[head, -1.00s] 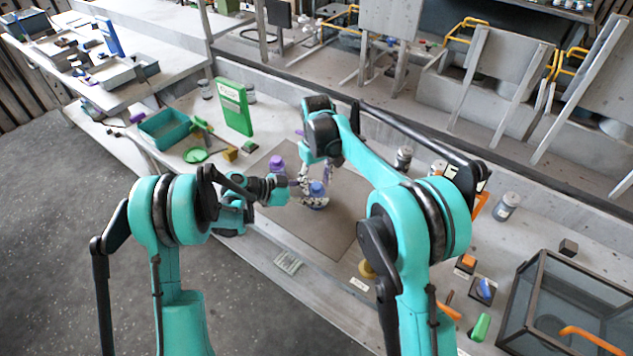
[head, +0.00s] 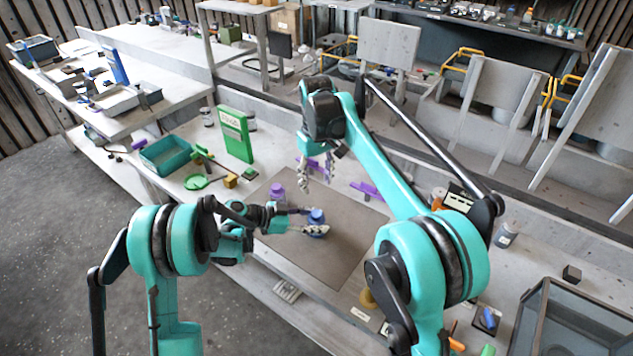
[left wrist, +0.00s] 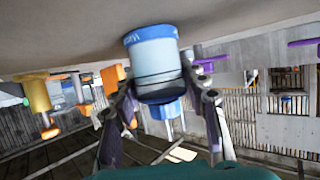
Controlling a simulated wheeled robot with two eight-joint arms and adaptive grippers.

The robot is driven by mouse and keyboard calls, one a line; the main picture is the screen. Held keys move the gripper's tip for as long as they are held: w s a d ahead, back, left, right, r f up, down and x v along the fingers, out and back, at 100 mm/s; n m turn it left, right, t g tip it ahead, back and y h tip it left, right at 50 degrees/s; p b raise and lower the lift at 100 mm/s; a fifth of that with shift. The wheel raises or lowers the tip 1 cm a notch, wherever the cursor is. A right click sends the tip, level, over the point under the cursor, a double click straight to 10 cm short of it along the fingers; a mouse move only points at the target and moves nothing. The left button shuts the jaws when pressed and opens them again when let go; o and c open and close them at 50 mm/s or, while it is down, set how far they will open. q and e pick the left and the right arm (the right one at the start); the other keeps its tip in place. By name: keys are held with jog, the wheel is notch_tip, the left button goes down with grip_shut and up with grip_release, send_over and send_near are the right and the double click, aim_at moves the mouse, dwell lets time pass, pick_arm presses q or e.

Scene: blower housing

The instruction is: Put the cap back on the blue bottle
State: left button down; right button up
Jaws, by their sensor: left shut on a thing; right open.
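The blue bottle (head: 316,225) stands on the grey-brown mat (head: 340,262). My left gripper (head: 311,231) is shut around its body from the left. In the left wrist view, with the mat at the top of the picture, the pale bottle with a blue band (left wrist: 155,65) sits between the fingers (left wrist: 160,95). A blue cap-like piece (head: 316,214) shows on top of the bottle in the head view. I cannot tell how firmly it sits. My right gripper (head: 318,172) is open above and behind the bottle, apart from it, with nothing visible between its fingers.
A purple bottle (head: 277,191) stands just left behind the blue one. A purple bar (head: 369,190) lies at the mat's back right. A green box (head: 236,135) and teal tray (head: 166,156) are at the left. A glass case (head: 570,320) is at the right. The front mat is clear.

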pick_arm(q)
jog(key=c, duration=0.7)
grip_release()
jog(key=shift+c, duration=0.2)
jog(key=v, duration=1.2)
jog(key=shift+r, duration=0.1)
